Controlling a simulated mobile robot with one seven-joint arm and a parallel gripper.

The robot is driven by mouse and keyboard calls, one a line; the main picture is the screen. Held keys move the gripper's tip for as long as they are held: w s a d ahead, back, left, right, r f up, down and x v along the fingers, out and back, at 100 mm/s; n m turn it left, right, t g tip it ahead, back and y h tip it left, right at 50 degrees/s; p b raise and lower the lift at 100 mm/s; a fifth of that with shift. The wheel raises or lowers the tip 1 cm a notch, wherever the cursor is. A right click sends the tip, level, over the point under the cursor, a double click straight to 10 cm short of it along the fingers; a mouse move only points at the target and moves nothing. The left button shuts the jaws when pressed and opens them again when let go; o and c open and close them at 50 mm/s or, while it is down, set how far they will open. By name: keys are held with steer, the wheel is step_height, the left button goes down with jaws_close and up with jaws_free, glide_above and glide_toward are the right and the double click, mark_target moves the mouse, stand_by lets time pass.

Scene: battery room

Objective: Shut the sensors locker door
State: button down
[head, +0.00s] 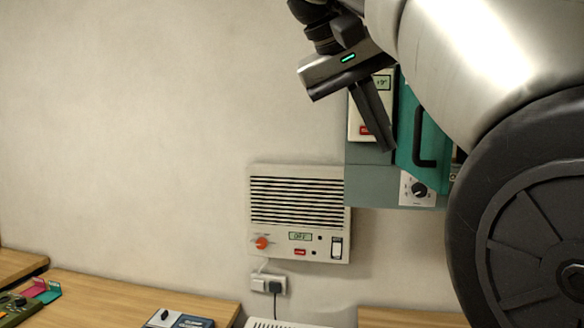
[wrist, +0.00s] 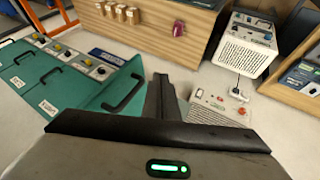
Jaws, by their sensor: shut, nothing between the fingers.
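A teal locker door (head: 422,120) with a black bar handle hangs on the grey-green wall cabinet (head: 375,178). It looks angled out from the cabinet front, but my arm hides its right part. In the wrist view a row of teal doors (wrist: 82,92) with black handles runs to the left. Their labels are too small to read, so I cannot tell which is the sensors locker. My gripper (head: 386,148) is shut and empty, in front of the cabinet and left of the handle. In the wrist view my fingers (wrist: 161,84) lie just right of the nearest handle.
A slatted wall heater (head: 299,205) with a red knob is below left of the cabinet, above a socket (head: 268,284). Wooden worktops (head: 110,297) run along the bottom. The wrist view shows a white slatted unit (wrist: 245,55) on the right. The wall left of my gripper is clear.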

mark_target(428, 178)
steer(key=d+f, duration=0.2)
steer(key=d, duration=0.1)
steer(key=w+d+f+b, duration=0.1)
steer(key=d+f, duration=0.2)
steer(key=w+d+f+b, duration=0.1)
steer(key=d+f, duration=0.1)
steer(key=d, duration=0.1)
steer(key=shift+w+d+f, duration=0.15)
steer(key=shift+d+f, duration=0.05)
steer(key=shift+f, duration=0.1)
steer(key=shift+d, duration=0.1)
